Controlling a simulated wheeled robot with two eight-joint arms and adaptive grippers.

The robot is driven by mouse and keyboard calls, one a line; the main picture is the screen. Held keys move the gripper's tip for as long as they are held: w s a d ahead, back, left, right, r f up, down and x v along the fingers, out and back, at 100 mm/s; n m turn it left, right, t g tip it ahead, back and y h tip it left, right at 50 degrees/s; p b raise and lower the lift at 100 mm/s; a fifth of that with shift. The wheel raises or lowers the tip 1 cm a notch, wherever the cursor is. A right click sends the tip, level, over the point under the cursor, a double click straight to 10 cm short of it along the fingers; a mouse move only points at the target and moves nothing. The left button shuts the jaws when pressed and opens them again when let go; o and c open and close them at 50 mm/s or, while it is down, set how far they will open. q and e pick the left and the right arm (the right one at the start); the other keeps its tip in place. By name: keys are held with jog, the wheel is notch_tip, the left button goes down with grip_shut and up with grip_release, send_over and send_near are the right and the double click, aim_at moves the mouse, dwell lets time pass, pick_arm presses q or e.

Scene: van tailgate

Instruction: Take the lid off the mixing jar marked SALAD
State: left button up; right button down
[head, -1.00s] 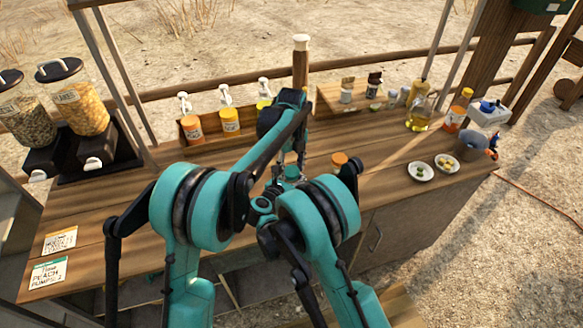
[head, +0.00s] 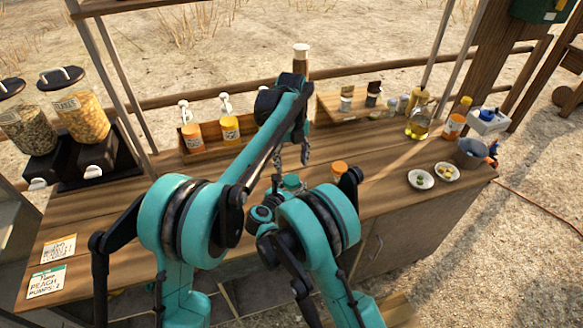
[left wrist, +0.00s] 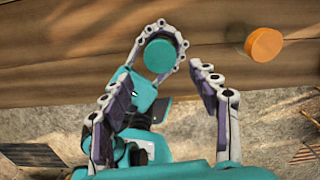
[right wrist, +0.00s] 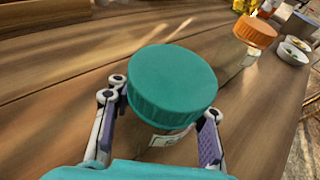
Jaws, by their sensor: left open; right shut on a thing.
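A jar with a ribbed teal lid (right wrist: 172,84) stands close in front in the right wrist view; only a sliver of its pale label (right wrist: 170,138) shows and I cannot read it. My right gripper (right wrist: 163,108) is shut around the jar, one finger on each side below the lid. The lid also shows from above in the left wrist view (left wrist: 160,56), with the right fingers curled around it. My left gripper (left wrist: 160,75) is open and empty above the jar. In the head view the left gripper (head: 291,160) hangs just over the teal lid (head: 291,182).
An orange-lidded jar (head: 339,169) stands just right of the held jar. Pump bottles in a wooden rack (head: 215,146), dispensers (head: 78,112) and two small bowls (head: 421,179) stand farther off. Two cards (head: 47,281) lie at the left. The counter's left middle is clear.

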aim_at(291, 179)
pick_arm(q)
jog(key=shift+r+m, duration=0.7)
notch_tip(291, 179, down, 8)
jog(key=shift+f, duration=0.1)
jog(key=c, duration=1.2)
jog(key=shift+n, duration=1.7)
